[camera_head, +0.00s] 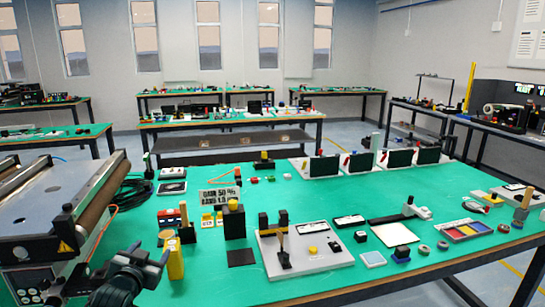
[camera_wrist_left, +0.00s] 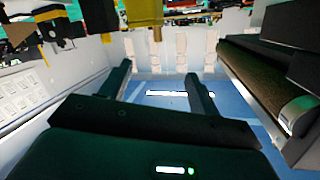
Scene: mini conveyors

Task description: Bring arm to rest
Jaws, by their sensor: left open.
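My left arm comes in at the bottom left of the head view. Its gripper (camera_head: 148,253) is by the front left corner of the green table (camera_head: 310,200), beside the conveyor (camera_head: 60,205) and close in the picture to a yellow block (camera_head: 174,258). In the left wrist view the two fingers of the gripper (camera_wrist_left: 157,78) stand apart with nothing between them. Behind them are a blue floor area and a pale wall. My right arm and gripper are not in view.
The conveyor with its brown roller also shows at the right of the left wrist view (camera_wrist_left: 250,75). A dark post (camera_head: 234,222), a grey plate with a press-like stand (camera_head: 300,262) and several small parts stand on the green table. More tables stand behind.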

